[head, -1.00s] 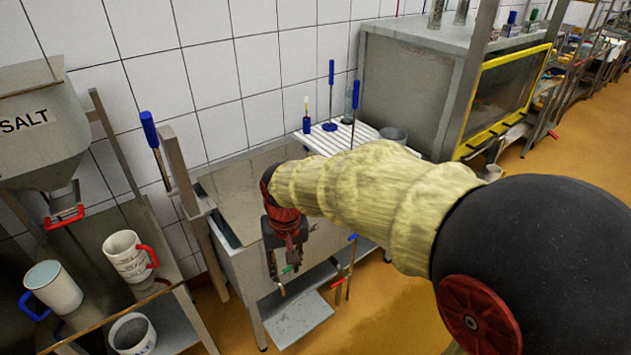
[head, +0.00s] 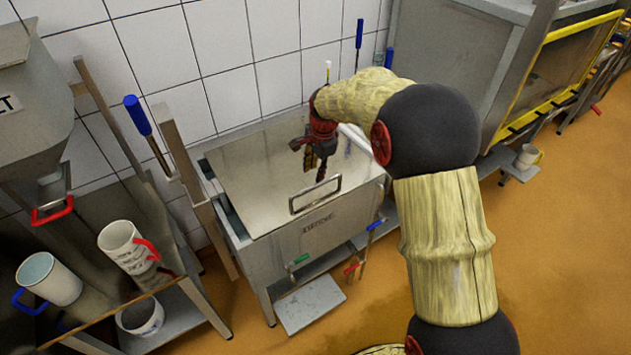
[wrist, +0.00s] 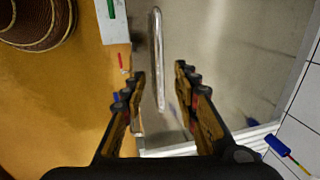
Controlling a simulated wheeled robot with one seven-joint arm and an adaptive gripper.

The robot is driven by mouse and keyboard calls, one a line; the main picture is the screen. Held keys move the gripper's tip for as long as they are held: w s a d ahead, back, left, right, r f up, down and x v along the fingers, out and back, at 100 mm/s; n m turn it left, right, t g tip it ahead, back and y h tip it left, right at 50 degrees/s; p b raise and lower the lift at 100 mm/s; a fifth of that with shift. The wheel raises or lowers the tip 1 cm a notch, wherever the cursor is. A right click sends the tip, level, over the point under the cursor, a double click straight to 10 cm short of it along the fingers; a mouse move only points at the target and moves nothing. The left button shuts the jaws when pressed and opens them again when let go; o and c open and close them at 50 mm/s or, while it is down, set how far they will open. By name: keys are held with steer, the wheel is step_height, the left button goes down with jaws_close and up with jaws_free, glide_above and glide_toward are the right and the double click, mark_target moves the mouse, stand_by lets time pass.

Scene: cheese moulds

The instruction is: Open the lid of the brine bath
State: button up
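The brine bath (head: 275,262) is a steel tank with a label on its front. Its flat metal lid (head: 248,182) lies closed on top, and the lid's bar handle (head: 315,194) stands at the front edge. In the wrist view, the handle (wrist: 157,55) runs lengthwise ahead of the gap between my fingers, beside the bare lid surface (wrist: 225,60). My gripper (head: 314,172) is above the lid, just behind and above the handle in the head view. In the wrist view, my gripper (wrist: 160,82) has its fingers apart with nothing gripped.
A cart with mugs (head: 125,245) and a salt hopper (head: 35,120) stand at left. A yellow-framed cabinet (head: 540,90) is at right. Orange floor lies open in front.

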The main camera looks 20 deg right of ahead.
mark_target(313, 187)
steer(key=f, duration=0.2)
steer(key=w+f+b, duration=0.1)
steer(key=f, duration=0.2)
steer(key=f+b, duration=0.1)
steer(key=f, duration=0.1)
steer(key=shift+w+a+f, duration=0.15)
steer(key=shift+a+f, duration=0.15)
steer(key=shift+c, duration=0.3)
jaws_close()
stand_by(0.4)
